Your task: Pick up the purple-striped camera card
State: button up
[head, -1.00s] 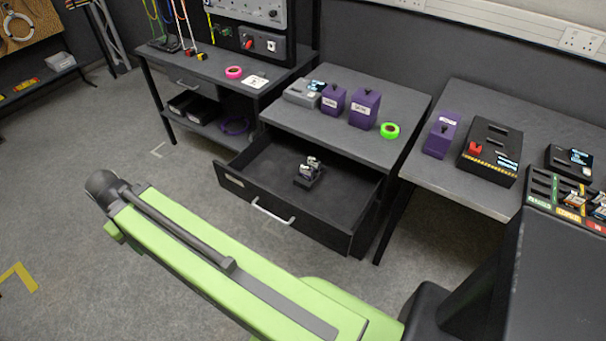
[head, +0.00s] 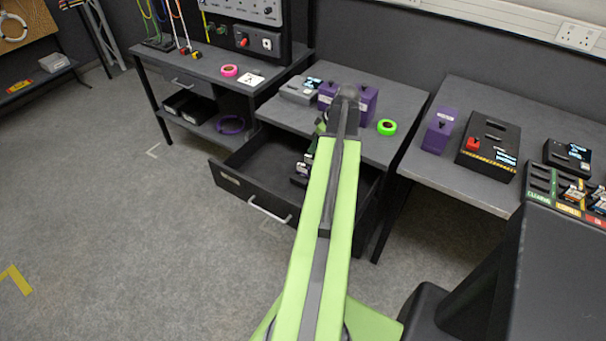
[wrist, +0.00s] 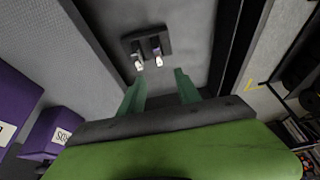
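In the wrist view a small dark holder (wrist: 147,42) stands on the floor of the open drawer (wrist: 196,30). Two cards with white ends stick out of it. The right card (wrist: 157,50) shows a faint purple tint; the left card (wrist: 138,58) looks grey. Their stripes are too small to read surely. My gripper (wrist: 160,76) is open and empty, its two green fingers apart, pointing at the holder with a gap between. In the head view my arm hides most of the holder (head: 299,178) and my gripper.
The drawer (head: 238,180) is pulled out below the middle table. Purple boxes (wrist: 55,132) stand near my gripper's left side in the wrist view. A green tape roll (head: 387,127) lies on that table. The right table holds a purple box (head: 439,131), a black device (head: 488,140) and a card rack (head: 541,180).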

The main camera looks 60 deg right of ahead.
aim_at(305, 166)
jog(key=b+x, duration=0.3)
jog(key=x, duration=0.1)
jog(key=b+x, duration=0.8)
jog(key=shift+s+d+f, duration=0.2)
jog(key=shift+s+d, duration=0.05)
jog(key=shift+w, duration=0.1)
jog(key=b+x, duration=0.5)
jog(key=shift+f, duration=0.15)
jog(key=shift+c, duration=0.3)
grip_shut()
